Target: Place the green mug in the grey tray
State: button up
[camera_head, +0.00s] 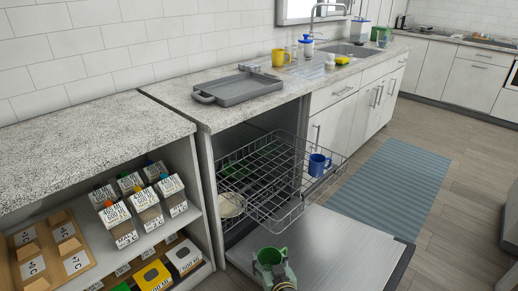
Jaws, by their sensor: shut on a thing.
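The green mug (268,257) is at the bottom centre, low over the open dishwasher door. My gripper (281,275) is shut on it; the fingers and the mug overlap, so the exact grip is hard to make out. The grey tray (238,90) lies on the speckled counter, left of the sink. It has raised rims and handles and looks empty. The mug and gripper are well below and in front of the tray, apart from it.
A pulled-out wire dishwasher rack (262,200) holding a blue mug (319,164) lies between my gripper and the counter. A yellow mug (280,57) and a blue-topped bottle (306,46) stand right of the tray. Shelves with boxes (115,222) are at left.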

aim_at(250, 85)
jog(key=i+z, duration=0.1)
jog(key=z, duration=0.25)
jog(key=i+j+z, duration=0.1)
jog(key=z, duration=0.3)
jog(key=i+j+z, duration=0.1)
jog(key=z, duration=0.25)
jog(key=i+j+z, duration=0.15)
jog(key=j, duration=0.15)
jog(key=i+j+z, duration=0.15)
jog(key=j, duration=0.15)
jog(key=i+j+z, duration=0.15)
jog(key=j, duration=0.2)
